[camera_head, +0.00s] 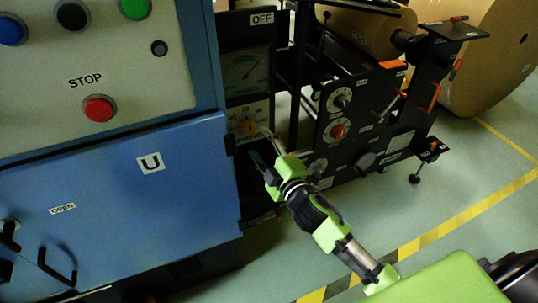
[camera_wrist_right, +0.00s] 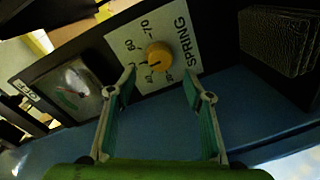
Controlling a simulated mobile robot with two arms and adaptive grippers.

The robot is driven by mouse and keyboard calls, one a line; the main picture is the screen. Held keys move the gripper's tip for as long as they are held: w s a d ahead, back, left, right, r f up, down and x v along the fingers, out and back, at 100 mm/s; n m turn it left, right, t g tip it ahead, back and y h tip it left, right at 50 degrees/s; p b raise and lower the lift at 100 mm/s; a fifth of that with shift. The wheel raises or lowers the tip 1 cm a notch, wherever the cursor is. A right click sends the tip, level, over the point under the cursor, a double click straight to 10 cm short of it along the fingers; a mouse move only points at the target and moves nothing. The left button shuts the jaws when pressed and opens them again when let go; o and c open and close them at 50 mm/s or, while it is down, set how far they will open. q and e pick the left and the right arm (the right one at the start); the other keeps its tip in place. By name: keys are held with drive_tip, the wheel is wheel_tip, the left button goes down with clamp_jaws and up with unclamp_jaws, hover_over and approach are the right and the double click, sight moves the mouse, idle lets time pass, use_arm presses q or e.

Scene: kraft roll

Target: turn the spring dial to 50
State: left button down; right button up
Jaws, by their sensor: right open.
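The spring dial is a round yellow knob (camera_wrist_right: 159,57) on a white plate (camera_wrist_right: 182,24) lettered SPRING, with numbers around it. Its dark mark points toward the lower left of the knob in the right wrist view, but I cannot read exactly which number it meets. In the head view the knob (camera_head: 247,127) sits on the black panel below a gauge. My right gripper (camera_wrist_right: 158,78) is open, its two fingers apart on either side of the knob's lower edge and short of it, holding nothing. In the head view the right gripper (camera_head: 264,148) is close to the plate. My left gripper is in neither view.
A gauge (camera_head: 246,70) sits above the dial. A blue cabinet (camera_head: 115,210) with a red STOP button (camera_head: 98,108) stands at left. A black panel with other knobs (camera_head: 339,132) and a kraft roll (camera_head: 362,32) are at right. Open floor lies in front.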

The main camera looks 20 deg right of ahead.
drive_tip(key=shift+s+d+r, duration=0.1)
drive_tip(key=shift+s, duration=1.25)
drive_tip(key=shift+s+d+r, duration=0.1)
drive_tip(key=shift+s, duration=1.25)
